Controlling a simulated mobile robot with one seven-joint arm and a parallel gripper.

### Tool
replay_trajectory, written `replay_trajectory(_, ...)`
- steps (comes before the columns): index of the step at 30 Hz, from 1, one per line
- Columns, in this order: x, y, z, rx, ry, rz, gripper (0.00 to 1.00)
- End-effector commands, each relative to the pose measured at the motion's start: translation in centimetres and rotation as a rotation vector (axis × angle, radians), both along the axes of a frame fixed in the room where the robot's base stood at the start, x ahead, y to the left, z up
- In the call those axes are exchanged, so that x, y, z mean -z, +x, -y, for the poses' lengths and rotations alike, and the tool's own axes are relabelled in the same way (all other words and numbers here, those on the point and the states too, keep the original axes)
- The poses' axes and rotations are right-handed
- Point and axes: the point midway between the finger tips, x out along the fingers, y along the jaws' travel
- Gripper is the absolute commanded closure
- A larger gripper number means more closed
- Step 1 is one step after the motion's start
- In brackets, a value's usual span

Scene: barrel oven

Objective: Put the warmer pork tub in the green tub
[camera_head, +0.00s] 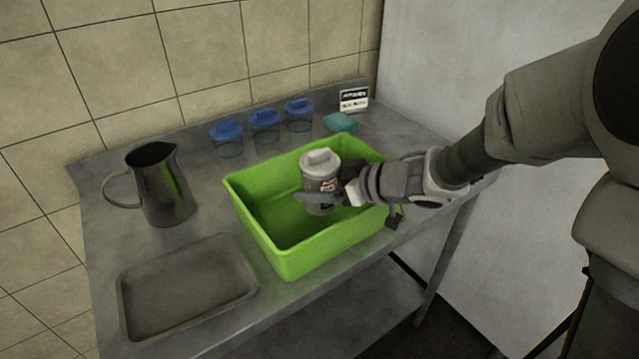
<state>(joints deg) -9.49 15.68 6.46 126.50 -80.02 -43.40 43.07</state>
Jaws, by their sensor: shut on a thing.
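The green tub (292,265) stands on the metal table, open at the top. A grey lidded tub with a small red and dark label (320,172), which looks like the pork tub, is held upright in my gripper (325,196). My gripper comes in from the right over the tub's right rim and is shut on the grey tub. The grey tub is over the inside of the green tub, its top above the rim. I cannot tell whether its base touches the green tub's floor. The visible floor of the green tub is bare.
Several clear containers with blue lids (265,120) stand along the back. A small sign (354,99) and a teal item (341,122) are at the back right. A metal jug (165,190) and an empty shallow tray (185,290) are left of the green tub.

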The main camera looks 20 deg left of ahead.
Motion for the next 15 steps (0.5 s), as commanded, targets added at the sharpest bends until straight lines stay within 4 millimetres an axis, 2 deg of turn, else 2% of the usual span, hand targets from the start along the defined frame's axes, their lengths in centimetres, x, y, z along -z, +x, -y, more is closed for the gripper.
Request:
replay_trajectory(9, 0.59, 0.01, -0.03, 0.000, 0.002, 0.002, 1.00)
replay_trajectory(10, 0.72, -0.02, 0.01, 0.000, 0.000, 0.000, 0.14)
replay_trajectory(12, 0.71, -0.01, 0.01, 0.000, 0.000, 0.000, 0.02)
replay_trajectory(15, 0.70, 0.00, 0.01, 0.000, 0.000, 0.000, 0.00)
